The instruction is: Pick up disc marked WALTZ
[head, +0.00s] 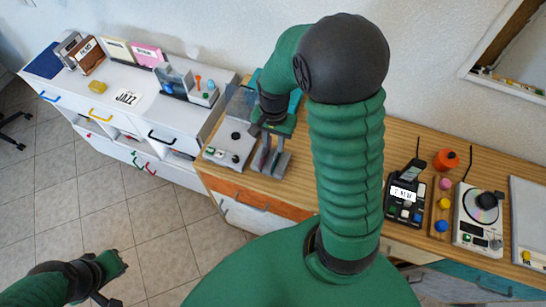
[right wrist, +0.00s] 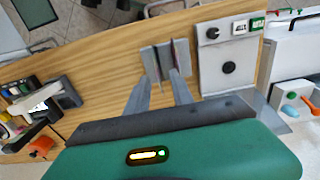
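I cannot read WALTZ on any thing in view. A disc (head: 478,208) lies on the white player at the right of the head view; no word on it is legible. Upright sleeves, brown (head: 87,55), cream (head: 118,51) and pink (head: 147,56), stand on the white cabinet, their lettering too small to read surely. My right gripper (head: 268,152) is over the wooden counter at a grey slotted stand (right wrist: 163,60). Its fingers are apart with no disc seen between them; contact with the stand is unclear. My left gripper (head: 116,279) hangs low over the floor, holding nothing visible.
A grey panel with knobs (head: 228,144) is beside the stand. A black device (head: 404,196), coloured knobs (head: 443,203) and an orange object (head: 446,159) stand on the right counter. The floor at left is mostly clear.

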